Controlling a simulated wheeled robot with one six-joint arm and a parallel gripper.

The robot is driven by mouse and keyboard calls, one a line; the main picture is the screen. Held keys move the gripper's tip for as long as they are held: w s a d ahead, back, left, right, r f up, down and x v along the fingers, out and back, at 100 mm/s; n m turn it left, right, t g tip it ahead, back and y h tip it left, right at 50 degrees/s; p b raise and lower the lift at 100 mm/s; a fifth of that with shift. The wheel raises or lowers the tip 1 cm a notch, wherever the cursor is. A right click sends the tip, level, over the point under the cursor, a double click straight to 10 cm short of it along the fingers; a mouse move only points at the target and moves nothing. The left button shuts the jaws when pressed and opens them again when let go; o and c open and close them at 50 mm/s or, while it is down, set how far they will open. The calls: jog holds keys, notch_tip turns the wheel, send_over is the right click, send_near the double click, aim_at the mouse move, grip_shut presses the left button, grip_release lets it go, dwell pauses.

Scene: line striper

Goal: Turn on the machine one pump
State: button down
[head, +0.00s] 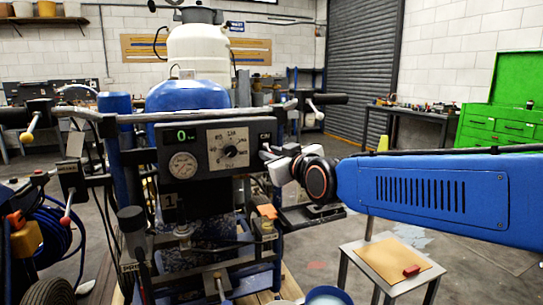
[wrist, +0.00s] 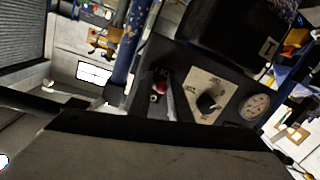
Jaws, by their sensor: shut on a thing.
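The machine marked 1 (head: 170,203) stands in the middle of the head view. Its dark control panel (head: 205,182) carries a green readout (head: 183,135), a round gauge (head: 183,165) and a dial (head: 231,151). A small switch (head: 265,137) sits at the panel's right end, under a small label. My gripper (head: 267,153) is at that switch, shut on its lever, which the fingers mostly hide. In the wrist view the dial (wrist: 207,102), the gauge (wrist: 256,107) and a red-tipped part (wrist: 160,87) by the switch show. I cannot tell the switch's position.
Handles with levers (head: 313,104) stick out on both sides of the machine. A small stool (head: 392,265) stands below my arm at right. A green tool chest (head: 500,125) and a workbench (head: 410,112) stand behind. Hoses and other equipment crowd the left.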

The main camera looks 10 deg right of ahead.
aim_at(267, 149)
jog(key=shift+a, duration=0.1)
jog(key=shift+s+a+r+g, duration=0.1)
jog(key=shift+s+r+g, duration=0.1)
jog(key=shift+g, duration=0.6)
jog(key=shift+w+r+g+h, duration=0.1)
jog(key=shift+r+g+h, duration=0.05)
jog(key=shift+g+h, duration=0.2)
jog(key=shift+r+g, duration=0.15)
jog(key=shift+g, duration=0.2)
jog(key=shift+w+r+m+g+h, duration=0.1)
jog(key=shift+r+g+h, duration=0.2)
jog(key=shift+g, duration=0.65)
jog(key=shift+r+m+g+h, duration=0.1)
jog(key=shift+r+g+h, duration=0.25)
jog(key=shift+g, duration=0.55)
jog(key=shift+w+r+m+g+h, duration=0.1)
jog(key=shift+r+g+h, duration=0.2)
jog(key=shift+g, duration=0.65)
jog(key=shift+s, duration=0.1)
